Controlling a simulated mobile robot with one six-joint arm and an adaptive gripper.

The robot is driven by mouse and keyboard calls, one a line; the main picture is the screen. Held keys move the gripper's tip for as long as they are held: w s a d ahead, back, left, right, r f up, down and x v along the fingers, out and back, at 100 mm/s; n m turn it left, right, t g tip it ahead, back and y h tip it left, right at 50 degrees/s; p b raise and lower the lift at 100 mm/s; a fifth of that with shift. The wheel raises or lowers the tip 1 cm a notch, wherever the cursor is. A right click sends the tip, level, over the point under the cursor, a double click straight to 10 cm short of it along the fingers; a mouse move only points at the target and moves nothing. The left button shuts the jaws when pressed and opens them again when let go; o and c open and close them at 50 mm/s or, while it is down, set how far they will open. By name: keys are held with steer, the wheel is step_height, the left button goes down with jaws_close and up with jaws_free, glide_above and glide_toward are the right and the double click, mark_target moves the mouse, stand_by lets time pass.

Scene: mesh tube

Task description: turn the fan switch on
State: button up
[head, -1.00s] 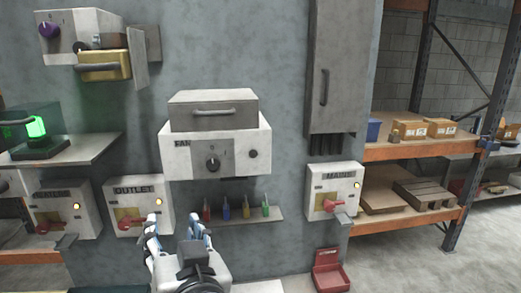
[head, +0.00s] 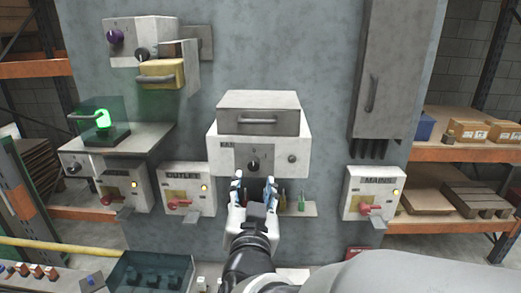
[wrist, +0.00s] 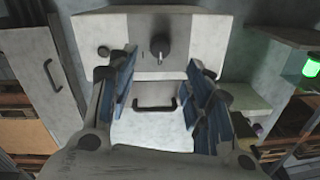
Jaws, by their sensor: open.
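The fan box (head: 225,158) is a white unit on the grey wall with a partly hidden label. Its dark rotary knob (head: 254,163) is on the front face, and its pointer looks near upright. My gripper (head: 254,188) is open and empty, just below the knob in the head view, with fingers pointing at the box. In the wrist view, which is upside down, the knob (wrist: 159,45) appears beyond and between the blue-padded open fingers (wrist: 161,75). The fingers look apart from the knob. A small round dark button (head: 292,158) is right of it.
A grey cover with a handle (head: 246,121) sits above the fan box. A shelf (head: 303,209) with small coloured items is beneath, partly behind my gripper. The outlet box (head: 187,190) is to the left, the mains box (head: 373,192) to the right, both with red levers.

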mark_target(254, 167)
steer(key=w, duration=0.8)
steer(key=shift+w+p, duration=0.2)
steer(key=shift+p, duration=0.2)
steer(key=c, duration=1)
